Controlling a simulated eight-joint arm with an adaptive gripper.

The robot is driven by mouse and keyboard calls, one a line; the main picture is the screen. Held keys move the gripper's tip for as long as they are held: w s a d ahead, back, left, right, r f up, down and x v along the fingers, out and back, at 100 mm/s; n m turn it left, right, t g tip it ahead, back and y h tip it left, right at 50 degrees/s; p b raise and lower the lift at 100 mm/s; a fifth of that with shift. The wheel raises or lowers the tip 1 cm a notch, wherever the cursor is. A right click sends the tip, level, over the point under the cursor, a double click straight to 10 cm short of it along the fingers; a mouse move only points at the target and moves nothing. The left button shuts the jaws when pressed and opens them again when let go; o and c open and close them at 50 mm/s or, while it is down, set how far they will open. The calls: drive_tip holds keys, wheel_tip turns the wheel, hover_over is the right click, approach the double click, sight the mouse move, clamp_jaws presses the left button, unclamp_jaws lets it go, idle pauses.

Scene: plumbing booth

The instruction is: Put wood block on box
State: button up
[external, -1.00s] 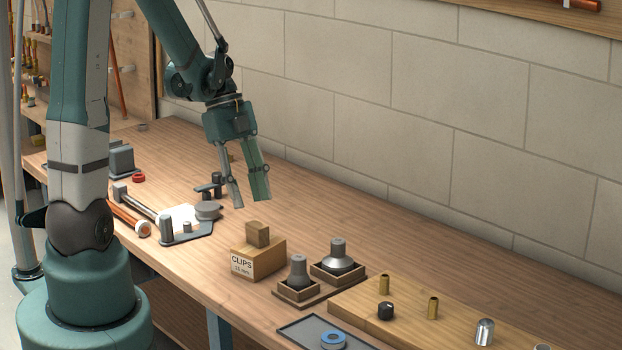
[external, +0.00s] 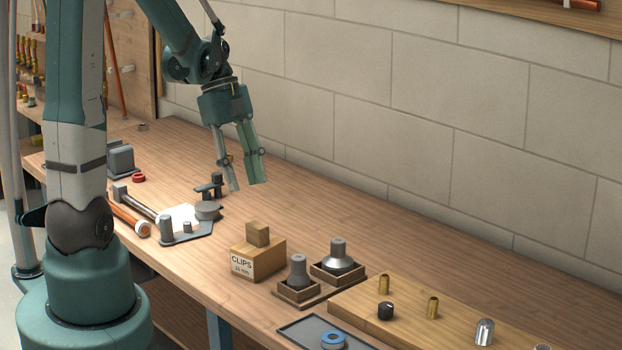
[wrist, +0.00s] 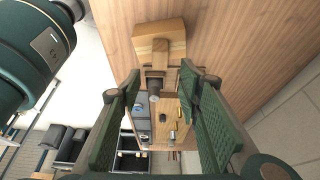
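The wood block (external: 257,234) rests on top of the cardboard box (external: 262,262) labelled CLIPS, near the front edge of the bench. It sits upright and appears to be supported only by the box. My gripper (external: 246,186) is open and empty, above and behind the box, apart from both. In the wrist view, the box (wrist: 174,34) and the block (wrist: 152,48) show beyond the gap between my open fingers (wrist: 160,76). Nothing is held between the fingers.
Grey fittings in wooden trays (external: 338,258) stand right of the box. A wooden board (external: 450,325) with brass and metal parts lies farther right. A grey metal fixture (external: 188,230) is left of the box. The bench behind the box is clear, up to the block wall.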

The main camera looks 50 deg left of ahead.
drive_tip(key=s+d+r+n+t+y, duration=0.4)
drive_tip(key=s+d+r+n+t, duration=0.3)
drive_tip(key=d+r+n, duration=0.5)
drive_tip(key=shift+s+d+r+n, duration=0.3)
drive_tip(key=shift+s+r+n, duration=0.25)
drive_tip(key=shift+n, duration=2.45)
wheel_tip(320, 180, down, 5)
drive_tip(key=b, duration=0.5)
